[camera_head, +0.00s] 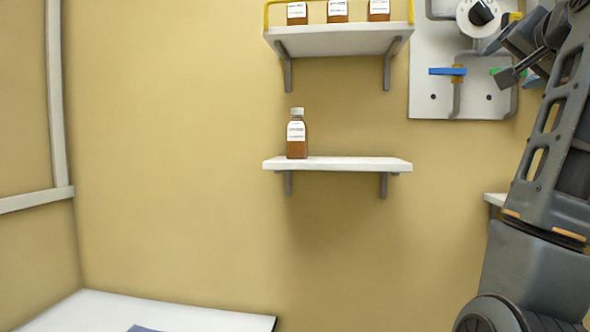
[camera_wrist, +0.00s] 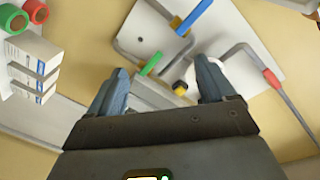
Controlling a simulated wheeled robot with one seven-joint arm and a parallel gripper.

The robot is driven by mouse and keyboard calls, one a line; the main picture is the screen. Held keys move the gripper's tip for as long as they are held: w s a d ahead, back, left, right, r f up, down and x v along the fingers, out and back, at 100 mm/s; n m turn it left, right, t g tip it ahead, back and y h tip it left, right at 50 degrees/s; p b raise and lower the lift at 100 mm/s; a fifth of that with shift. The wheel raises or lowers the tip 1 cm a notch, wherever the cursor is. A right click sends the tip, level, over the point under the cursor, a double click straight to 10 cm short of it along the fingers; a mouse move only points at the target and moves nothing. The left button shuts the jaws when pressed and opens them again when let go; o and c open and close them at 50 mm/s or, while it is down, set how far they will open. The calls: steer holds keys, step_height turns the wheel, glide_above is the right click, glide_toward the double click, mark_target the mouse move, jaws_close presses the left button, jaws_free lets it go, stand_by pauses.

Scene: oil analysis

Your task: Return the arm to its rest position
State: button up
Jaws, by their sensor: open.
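My gripper (camera_wrist: 160,88) is open in the wrist view, with nothing between its two fingers. It faces a white valve panel (camera_wrist: 262,22) on the wall, which carries a blue handle (camera_wrist: 193,16) and a green handle (camera_wrist: 151,64). In the head view my arm (camera_head: 545,160) rises along the right side. My gripper (camera_head: 512,68) shows there at the upper right, in front of the panel (camera_head: 432,85). Its fingers overlap the green handle (camera_head: 496,71), and I cannot tell whether they touch it.
A brown bottle (camera_head: 297,140) stands on the lower shelf (camera_head: 360,164). Several bottles (camera_head: 338,10) stand on the upper shelf (camera_head: 340,40). A white table (camera_head: 200,315) is at the lower left. White boxes (camera_wrist: 35,75) show in the wrist view. The wall left of the shelves is clear.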

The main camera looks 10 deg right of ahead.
steer(key=s+a+f+n, duration=0.1)
steer(key=a+f+n, duration=0.25)
steer(key=f, duration=1.45)
steer(key=s+a+f+n, duration=0.2)
steer(key=a+f+n, duration=0.15)
steer(key=f, duration=1.45)
steer(key=s+a+f+n+y, duration=0.2)
steer(key=s+a+f, duration=0.3)
steer(key=s+f, duration=0.6)
steer(key=s+a+f+n+y, duration=0.25)
steer(key=s+a+f, duration=0.25)
steer(key=s+f, duration=0.6)
steer(key=s+a+r+y, duration=0.1)
steer(key=s+a+r, duration=0.1)
steer(key=s, duration=0.9)
steer(key=s+a+r+g+y, duration=0.1)
steer(key=s+a+r, duration=0.1)
steer(key=s, duration=0.9)
steer(key=shift+s+a+r+n+g, duration=0.15)
steer(key=shift+s+a+n+g, duration=0.25)
steer(key=shift+a, duration=0.3)
steer(key=shift+w, duration=0.15)
steer(key=shift+c, duration=0.2)
